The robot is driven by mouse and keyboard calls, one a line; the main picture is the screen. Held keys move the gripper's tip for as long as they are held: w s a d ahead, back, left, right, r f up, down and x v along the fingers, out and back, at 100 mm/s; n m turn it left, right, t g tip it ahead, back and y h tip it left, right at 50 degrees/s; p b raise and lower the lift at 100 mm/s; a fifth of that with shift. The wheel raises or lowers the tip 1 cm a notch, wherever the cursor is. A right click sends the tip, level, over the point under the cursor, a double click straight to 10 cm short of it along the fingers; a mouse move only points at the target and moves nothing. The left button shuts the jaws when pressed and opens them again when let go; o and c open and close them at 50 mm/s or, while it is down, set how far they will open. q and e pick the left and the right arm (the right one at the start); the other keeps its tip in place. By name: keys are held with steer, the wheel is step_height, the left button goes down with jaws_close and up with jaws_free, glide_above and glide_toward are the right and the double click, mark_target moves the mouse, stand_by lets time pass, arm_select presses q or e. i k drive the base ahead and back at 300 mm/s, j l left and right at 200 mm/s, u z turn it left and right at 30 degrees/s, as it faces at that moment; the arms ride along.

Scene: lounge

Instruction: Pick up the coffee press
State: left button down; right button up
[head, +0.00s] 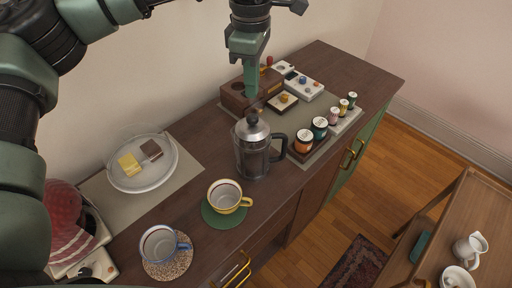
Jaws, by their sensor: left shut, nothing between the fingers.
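The coffee press (252,155) stands upright on the dark wooden sideboard. It has a clear body, a domed metal lid with a knob, and a dark handle on its right side. My left gripper (252,96) points down just above and behind the lid knob in the picture. It is shut and holds nothing. I cannot tell whether its fingertips touch the knob. My right gripper does not show.
A yellow cup (226,196) and a blue-handled cup (161,245) stand in front of the press. A plate (165,181) lies left. Several small jars (304,141) stand right; a wooden box (234,97) is behind. A trolley (484,203) stands lower right.

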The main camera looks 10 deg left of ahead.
mark_target(253, 160)
steer(key=k+l, duration=0.15)
steer(key=k, duration=0.35)
steer(key=k+l, duration=0.15)
steer(key=k, duration=0.35)
steer(key=k+l, duration=0.15)
steer(key=k, duration=0.3)
